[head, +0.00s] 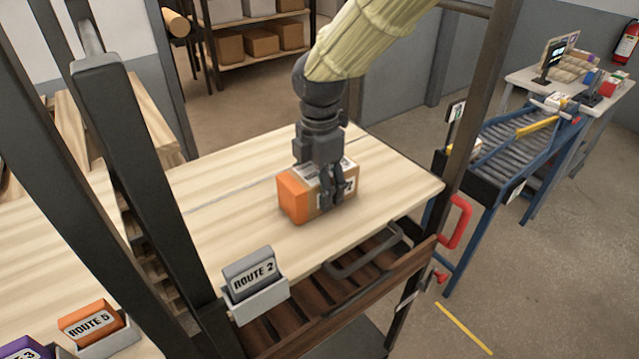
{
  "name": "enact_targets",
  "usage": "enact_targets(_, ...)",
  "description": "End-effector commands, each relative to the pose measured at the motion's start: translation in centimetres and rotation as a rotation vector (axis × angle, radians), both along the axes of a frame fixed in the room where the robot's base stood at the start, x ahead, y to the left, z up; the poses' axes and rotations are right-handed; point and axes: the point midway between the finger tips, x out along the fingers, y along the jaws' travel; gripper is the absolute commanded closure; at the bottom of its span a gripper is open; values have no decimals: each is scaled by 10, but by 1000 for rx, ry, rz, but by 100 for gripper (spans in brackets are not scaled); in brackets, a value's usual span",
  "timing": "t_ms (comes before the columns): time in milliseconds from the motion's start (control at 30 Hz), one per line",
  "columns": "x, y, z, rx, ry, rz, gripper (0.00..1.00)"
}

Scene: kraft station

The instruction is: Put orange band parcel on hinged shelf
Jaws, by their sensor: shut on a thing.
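The orange band parcel (296,198) is a brown box with an orange end and white labels. It is at the wooden shelf surface (235,215), in the middle of the head view. My gripper (330,198) comes down from above and is shut on the parcel, with its fingers over the near side. The parcel looks level and appears to be on or just above the wood; I cannot tell whether it touches. A thin seam crosses the wood behind the parcel.
A grey ROUTE 2 card holder (255,285) is at the front edge. Dark posts (140,190) stand at left and right. A red handle (457,222) is by the right post. A roller conveyor (510,145) is beyond. The wood left of the parcel is clear.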

Motion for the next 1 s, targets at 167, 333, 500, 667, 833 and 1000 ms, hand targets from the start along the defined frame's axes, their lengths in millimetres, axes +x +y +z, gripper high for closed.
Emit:
enact_targets(167,0,0,-2,0,0,0,71)
enact_targets(333,0,0,-3,0,0,0,14)
enact_targets(500,0,0,-2,0,0,0,14)
enact_targets(667,0,0,-2,0,0,0,14)
enact_targets(833,1,0,9,1,-2,-1,14)
enact_targets(1000,1,0,36,3,-4,-1,14)
